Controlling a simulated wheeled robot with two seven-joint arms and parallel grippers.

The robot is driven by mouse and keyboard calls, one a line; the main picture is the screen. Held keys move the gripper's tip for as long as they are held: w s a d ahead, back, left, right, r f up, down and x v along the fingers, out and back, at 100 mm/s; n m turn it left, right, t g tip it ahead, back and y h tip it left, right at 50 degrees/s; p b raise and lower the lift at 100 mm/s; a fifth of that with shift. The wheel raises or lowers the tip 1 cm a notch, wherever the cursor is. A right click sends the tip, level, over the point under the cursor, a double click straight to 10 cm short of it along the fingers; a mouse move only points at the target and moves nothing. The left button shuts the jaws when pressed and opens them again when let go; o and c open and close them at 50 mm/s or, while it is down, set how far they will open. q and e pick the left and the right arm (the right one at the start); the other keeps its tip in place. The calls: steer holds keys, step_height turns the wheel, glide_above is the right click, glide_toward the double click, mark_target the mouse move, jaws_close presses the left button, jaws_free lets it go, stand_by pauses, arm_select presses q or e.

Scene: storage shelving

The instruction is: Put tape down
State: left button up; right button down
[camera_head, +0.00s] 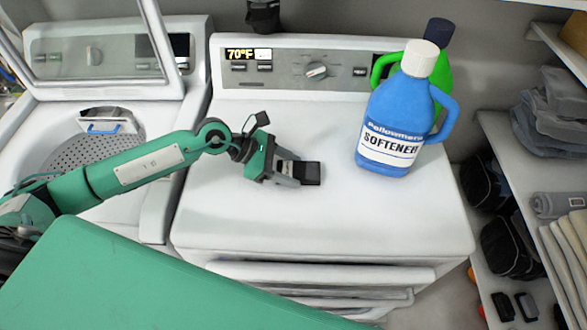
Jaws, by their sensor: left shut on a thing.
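My left gripper (286,170) reaches in from the left over the white top of a dryer-like appliance (235,215). It is shut on a small black thing (311,174), which I take to be the tape; the fingers hide part of it. The held thing is over the middle of the top, left of the blue softener bottle (385,125) and apart from it. I cannot tell whether it touches the surface. My right gripper is not in view.
A green bottle (441,75) with a dark cap stands behind the blue one. A black object (263,15) is at the back panel's top edge. An open washer (60,120) is at the left. Shelves with folded cloth (560,105) are at the right. The top's front is clear.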

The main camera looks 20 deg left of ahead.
arm_select(q)
steer(key=shift+r, duration=0.55)
step_height(320, 180, up, 19)
steer(key=b, duration=0.4)
steer(key=n+t, duration=0.2)
glide_above(289, 170)
steer(key=w+a, duration=0.1)
steer(key=a, duration=0.1)
step_height(289, 170, down, 8)
steer(key=f, duration=0.1)
steer(key=shift+n+t+y, duration=0.6)
steer(key=shift+n+y, duration=0.2)
steer(key=shift+n, duration=0.1)
steer(key=a+f, duration=0.1)
steer(key=f, duration=0.1)
steer(key=a+f, duration=0.1)
steer(key=f, duration=0.4)
steer(key=shift+s+a+f, duration=0.15)
steer(key=shift+a+f, duration=0.25)
steer(key=shift+s+a+f, duration=0.1)
steer(key=shift+a+f, duration=0.1)
steer(key=shift+f, duration=0.25)
steer(key=shift+f, duration=0.1)
